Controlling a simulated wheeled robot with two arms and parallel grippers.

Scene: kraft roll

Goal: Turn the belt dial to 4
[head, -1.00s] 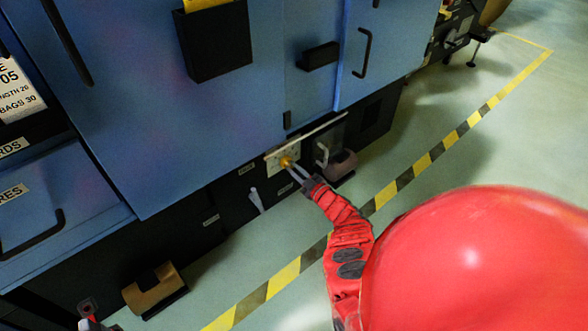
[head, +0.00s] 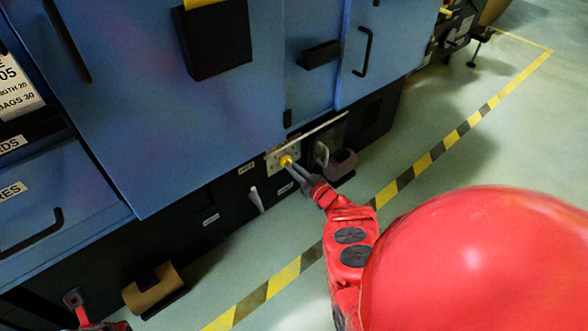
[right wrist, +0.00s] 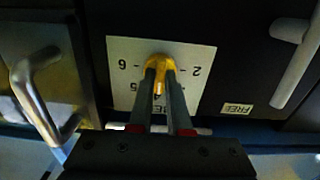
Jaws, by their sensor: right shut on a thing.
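The belt dial is a yellow knob (head: 286,161) on a pale plate (head: 270,166) low on the machine front. In the right wrist view the knob (right wrist: 158,65) sits on the numbered plate (right wrist: 122,50); a 6 shows at left, a 2 at right and a 5 lower left. My right gripper (head: 291,166) is shut on the knob, with one finger (right wrist: 158,80) on each side. A light mark on the knob shows between the fingers; the fingers partly cover the numbers near it, so the exact setting is unclear. My left arm's red end (head: 82,312) shows at the bottom left; its fingers are not clear.
A lever handle (head: 321,153) is right of the plate, and a white lever (head: 257,199) is lower left of it. A FREE label (right wrist: 237,109) shows in the wrist view. A brown roll (head: 152,288) sits low at left. Floor beyond the striped tape (head: 405,178) is clear.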

